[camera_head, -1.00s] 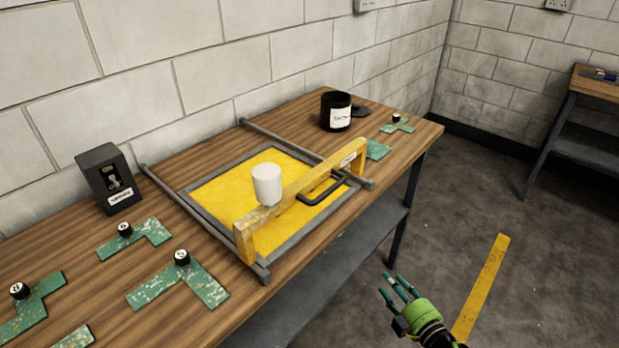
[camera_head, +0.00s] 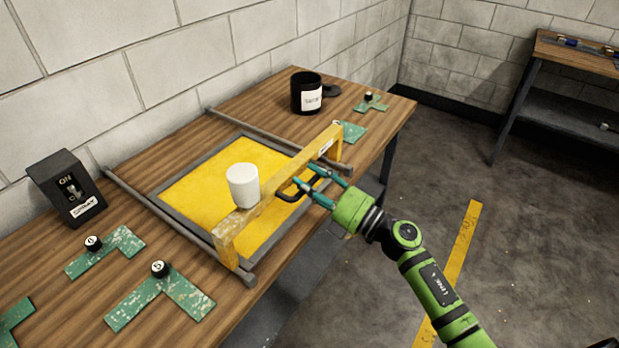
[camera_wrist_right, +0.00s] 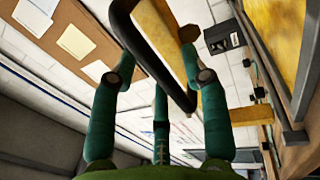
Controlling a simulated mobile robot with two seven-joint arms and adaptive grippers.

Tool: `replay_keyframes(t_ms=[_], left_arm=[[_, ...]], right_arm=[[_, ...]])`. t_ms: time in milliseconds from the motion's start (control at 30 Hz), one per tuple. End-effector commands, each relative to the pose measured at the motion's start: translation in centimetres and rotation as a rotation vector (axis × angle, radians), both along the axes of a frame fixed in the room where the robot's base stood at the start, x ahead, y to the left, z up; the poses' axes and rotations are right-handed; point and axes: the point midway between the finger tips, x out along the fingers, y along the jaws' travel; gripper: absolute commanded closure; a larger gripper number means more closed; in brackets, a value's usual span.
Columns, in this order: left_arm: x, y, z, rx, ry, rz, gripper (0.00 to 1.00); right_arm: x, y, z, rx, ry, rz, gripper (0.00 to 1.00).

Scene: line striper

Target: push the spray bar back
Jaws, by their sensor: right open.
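The yellow spray bar (camera_head: 285,187) spans the two grey side rails above a yellow panel in a grey frame, near the table's front side. A white cylinder (camera_head: 243,186) sits on the bar. A dark handle (camera_head: 296,188) sticks out from the bar's front. My right gripper (camera_head: 318,185) is open at the handle, and its fingers overlap it in the head view. In the right wrist view the handle (camera_wrist_right: 150,55) passes between the spread fingers; I cannot tell whether they touch it. My left gripper is not in view.
A black switch box (camera_head: 68,188) marked ON stands at the left by the wall. Green stencil pieces with black knobs (camera_head: 160,298) lie on the wooden table. A black jar (camera_head: 306,92) stands at the back right. Open floor lies right of the table.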

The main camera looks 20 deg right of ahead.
Motion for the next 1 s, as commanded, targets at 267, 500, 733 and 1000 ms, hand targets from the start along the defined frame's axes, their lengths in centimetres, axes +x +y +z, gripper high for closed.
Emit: replay_keyframes(t_ms=[267, 500, 733, 1000], left_arm=[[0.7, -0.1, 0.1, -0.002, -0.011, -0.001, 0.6], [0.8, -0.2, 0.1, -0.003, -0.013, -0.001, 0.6], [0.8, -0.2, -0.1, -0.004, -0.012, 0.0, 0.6], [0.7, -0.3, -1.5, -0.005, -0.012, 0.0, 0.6]], right_arm=[[0.1, 0.1, -0.1, -0.001, 0.001, 0.0, 0.54], [0.1, 0.1, -0.1, 0.0, 0.001, 0.0, 1.0], [0.8, 0.6, -0.1, 0.0, 0.0, 0.0, 1.0], [4.9, 3.9, -0.1, 0.001, -0.003, 0.001, 1.0]])
